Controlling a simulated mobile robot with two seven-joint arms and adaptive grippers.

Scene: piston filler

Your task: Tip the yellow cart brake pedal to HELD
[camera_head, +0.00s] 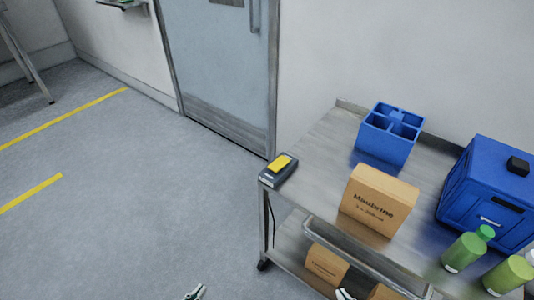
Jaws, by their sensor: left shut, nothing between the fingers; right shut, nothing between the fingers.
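The yellow brake pedal (279,163) sits on a dark base (287,174) at the near left corner of the steel cart's top (325,150). Its lettering is too small to read, and I cannot tell which way the pedal is tipped. My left gripper (197,292) shows only its tip at the bottom edge, over the floor, shut and empty, well below and left of the pedal. My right gripper (344,294) shows at the bottom edge in front of the cart's lower shelf, shut and empty, apart from the pedal.
A cardboard box (378,200), a blue divided caddy (390,132), a blue case (485,195) and green bottles (465,252) stand on the cart. A handle rail (350,252) runs along its front. The floor (140,210) left of the cart is clear. A grey door (222,70) is behind.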

